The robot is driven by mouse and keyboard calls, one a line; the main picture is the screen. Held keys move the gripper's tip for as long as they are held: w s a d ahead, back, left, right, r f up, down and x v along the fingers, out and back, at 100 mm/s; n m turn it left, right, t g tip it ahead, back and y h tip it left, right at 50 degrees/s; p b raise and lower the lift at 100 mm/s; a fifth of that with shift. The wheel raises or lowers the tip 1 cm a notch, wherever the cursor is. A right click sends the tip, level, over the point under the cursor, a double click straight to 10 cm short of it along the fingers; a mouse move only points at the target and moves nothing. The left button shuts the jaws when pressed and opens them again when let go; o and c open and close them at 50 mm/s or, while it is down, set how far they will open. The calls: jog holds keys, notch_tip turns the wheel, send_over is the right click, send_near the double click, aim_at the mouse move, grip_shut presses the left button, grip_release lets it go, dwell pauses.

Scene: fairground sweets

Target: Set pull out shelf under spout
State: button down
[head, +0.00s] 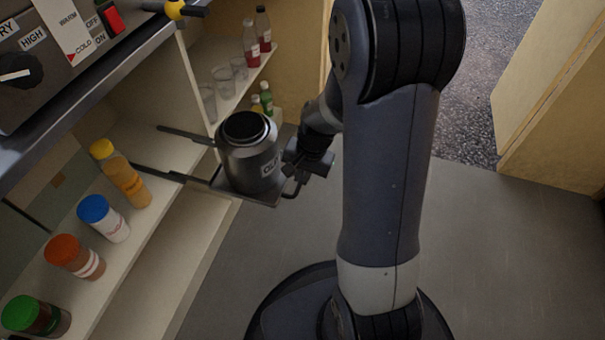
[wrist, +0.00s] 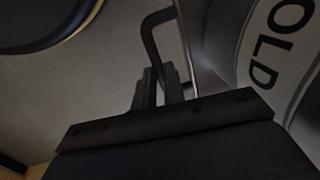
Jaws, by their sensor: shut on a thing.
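The pull-out shelf (head: 230,190) is a dark plate on two dark rails, extended out of the cabinet below the counter. A grey metal canister (head: 250,165) with a black round top stands upright on it; its label, partly hidden, reads "OLD" in the wrist view (wrist: 268,75). My gripper (head: 297,178) is at the shelf's front edge, shut on the shelf's dark bent handle (head: 291,192). In the wrist view the fingers (wrist: 160,88) close around the handle bar (wrist: 152,40). I cannot make out a spout for certain.
Spice jars (head: 103,218) with coloured caps line a cabinet shelf at left. Glasses and bottles (head: 257,35) stand on shelves behind. A control panel (head: 70,45) sits on the counter (head: 95,80) above. The floor (head: 480,250) at right is clear; a yellowish panel (head: 560,110) stands beyond.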

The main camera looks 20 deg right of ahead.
aim_at(265, 130)
jog(key=w+a+p, duration=0.1)
jog(key=w+a, duration=0.1)
jog(key=a, duration=0.1)
jog(key=w+a+p, duration=0.1)
jog(key=w+a, duration=0.1)
jog(key=a, duration=0.1)
jog(key=w+a+p, duration=0.1)
jog(key=w+a, duration=0.1)
jog(key=a, duration=0.1)
jog(key=shift+w+p, duration=0.25)
jog(key=shift+p, duration=0.1)
jog(key=c, duration=1.5)
grip_release()
jog(key=r+p, duration=0.1)
jog(key=r, duration=0.2)
jog(key=d+r+p, duration=0.1)
jog(key=r, duration=0.3)
jog(key=s+r+p, duration=0.1)
jog(key=r, duration=0.2)
jog(key=shift+s+d+r+p, duration=0.1)
jog(key=shift+d+r+p, duration=0.2)
jog(key=shift+r+p, duration=0.05)
jog(key=shift+f, duration=0.1)
